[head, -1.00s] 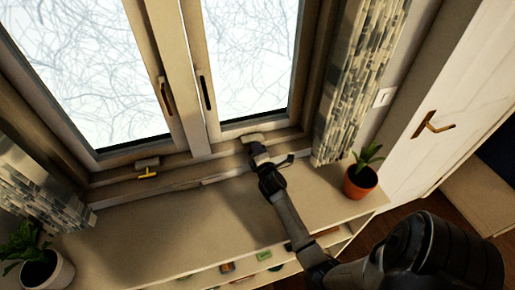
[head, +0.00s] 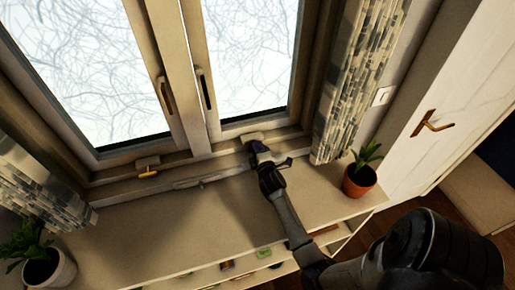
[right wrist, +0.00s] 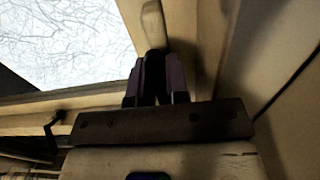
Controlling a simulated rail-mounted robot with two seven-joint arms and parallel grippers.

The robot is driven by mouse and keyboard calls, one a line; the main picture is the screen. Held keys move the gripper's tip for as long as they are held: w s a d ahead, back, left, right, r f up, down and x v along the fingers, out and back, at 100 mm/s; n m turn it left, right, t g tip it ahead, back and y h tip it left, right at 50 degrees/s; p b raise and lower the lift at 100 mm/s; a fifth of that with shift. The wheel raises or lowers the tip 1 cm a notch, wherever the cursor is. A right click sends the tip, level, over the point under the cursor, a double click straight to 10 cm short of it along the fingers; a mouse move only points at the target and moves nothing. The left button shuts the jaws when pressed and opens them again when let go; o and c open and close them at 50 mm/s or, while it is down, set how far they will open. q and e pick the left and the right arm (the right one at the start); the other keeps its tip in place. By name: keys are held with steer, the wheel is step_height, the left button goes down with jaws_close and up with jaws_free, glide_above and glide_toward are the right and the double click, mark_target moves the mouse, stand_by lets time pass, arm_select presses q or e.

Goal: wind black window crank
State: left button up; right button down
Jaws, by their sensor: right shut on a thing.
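The black window crank (right wrist: 155,62) is at the base of the right window pane. Its pale housing (head: 252,136) sits on the lower frame and also shows in the right wrist view (right wrist: 152,20). My right gripper (head: 257,148) reaches up to this housing from the lower right. In the right wrist view its two fingers (right wrist: 155,80) are shut around the black crank, just below the housing. The fingers hide most of the crank, so its exact angle cannot be told. My left gripper is not in view.
A potted plant (head: 360,181) stands on the sill right of my arm, another (head: 40,268) at the lower left. A patterned curtain (head: 350,90) hangs at the right. The sill's middle (head: 170,225) is clear.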

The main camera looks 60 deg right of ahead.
steer(key=c, duration=1.1)
jaws_free()
steer(key=shift+s+a, duration=0.2)
steer(key=shift+s, duration=0.05)
steer(key=v, duration=0.9)
steer(key=shift+s+a+f, duration=0.1)
steer(key=shift+s+a, duration=0.1)
steer(key=shift+s, duration=0.05)
steer(key=shift+v, duration=0.85)
